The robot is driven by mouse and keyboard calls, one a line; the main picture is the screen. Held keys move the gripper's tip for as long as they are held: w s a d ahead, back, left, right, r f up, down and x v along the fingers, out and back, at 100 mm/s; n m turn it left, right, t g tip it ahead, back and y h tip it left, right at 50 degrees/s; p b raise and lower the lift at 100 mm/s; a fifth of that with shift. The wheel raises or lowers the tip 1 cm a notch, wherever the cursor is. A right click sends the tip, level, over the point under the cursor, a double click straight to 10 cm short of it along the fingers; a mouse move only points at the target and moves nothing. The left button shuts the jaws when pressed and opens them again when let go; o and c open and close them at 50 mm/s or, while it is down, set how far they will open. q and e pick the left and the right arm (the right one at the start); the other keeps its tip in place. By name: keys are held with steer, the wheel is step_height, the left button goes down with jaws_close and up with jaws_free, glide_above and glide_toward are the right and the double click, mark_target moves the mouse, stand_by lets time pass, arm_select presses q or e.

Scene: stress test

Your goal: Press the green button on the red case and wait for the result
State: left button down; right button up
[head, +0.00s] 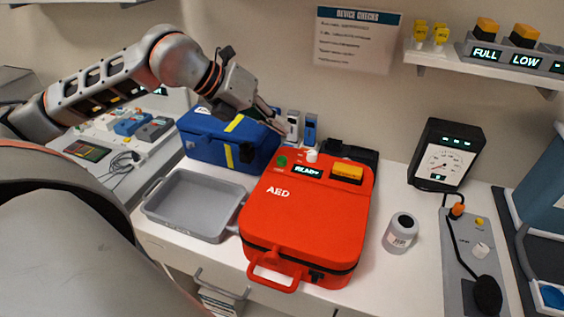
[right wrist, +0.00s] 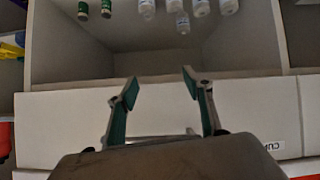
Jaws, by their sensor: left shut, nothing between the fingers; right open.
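The red AED case (head: 300,225) lies on the white counter in the middle of the head view. The green button (head: 282,161) is at the upper left of its top. Beside it a small display (head: 308,171) reads "READY". A white knob (head: 312,156) and a yellow-orange block (head: 347,172) are also on top. My left gripper (head: 281,128) is shut and empty, its tips up and behind the green button in the picture, apparently apart from it. My right gripper (right wrist: 158,85) is open and empty in the right wrist view, before a shelf.
A blue case (head: 215,143) stands behind left, a grey tray (head: 190,207) left of the red case. A grey jar (head: 401,232) and a black gauge (head: 441,155) stand to the right. Small bottles (right wrist: 182,22) stand on the shelf in the right wrist view.

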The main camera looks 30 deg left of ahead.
mark_target(279, 159)
arm_select(q)
step_height(279, 159, down, 6)
steer(key=b, duration=0.4)
steer(key=shift+r, duration=0.1)
arm_select(e)
steer(key=shift+s+f, duration=0.15)
steer(key=shift+f, duration=0.8)
steer(key=shift+s+f, duration=0.2)
steer(key=shift+f, duration=0.8)
steer(key=shift+s+f, duration=0.15)
steer(key=shift+f, duration=0.8)
steer(key=shift+s+f+g, duration=0.2)
steer(key=shift+f+g, duration=0.1)
arm_select(q)
steer(key=shift+b, duration=0.35)
arm_select(e)
steer(key=shift+f, duration=0.15)
arm_select(q)
steer(key=shift+f, duration=0.3)
steer(key=shift+f+b, duration=0.1)
steer(key=shift+b, duration=0.3)
arm_select(e)
steer(key=shift+s+f, duration=0.2)
steer(key=shift+f, duration=0.4)
